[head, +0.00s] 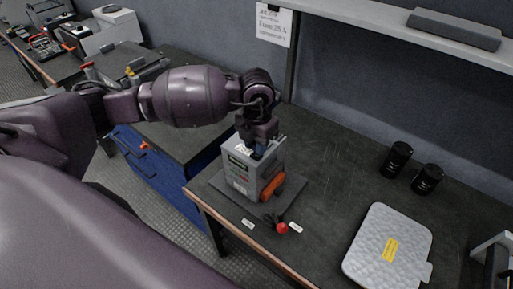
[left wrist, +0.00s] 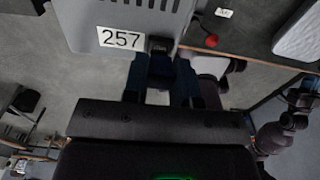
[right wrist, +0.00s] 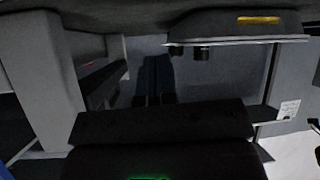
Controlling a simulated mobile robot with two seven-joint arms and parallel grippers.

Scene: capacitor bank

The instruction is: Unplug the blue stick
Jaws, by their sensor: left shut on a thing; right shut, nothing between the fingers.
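A grey capacitor box (head: 252,168) with labels and an orange part (head: 272,187) on its side stands on a dark base plate on the bench. My left gripper (head: 258,146) points down at the top of the box. My right gripper (right wrist: 154,85) is shut and empty in the right wrist view, away from the box.
A red-knobbed part (head: 281,227) and small white labels lie in front of the box. A silver panel with a yellow label (head: 388,246) and two black cylinders (head: 397,158) are to the right. A shelf (head: 410,30) runs above the bench.

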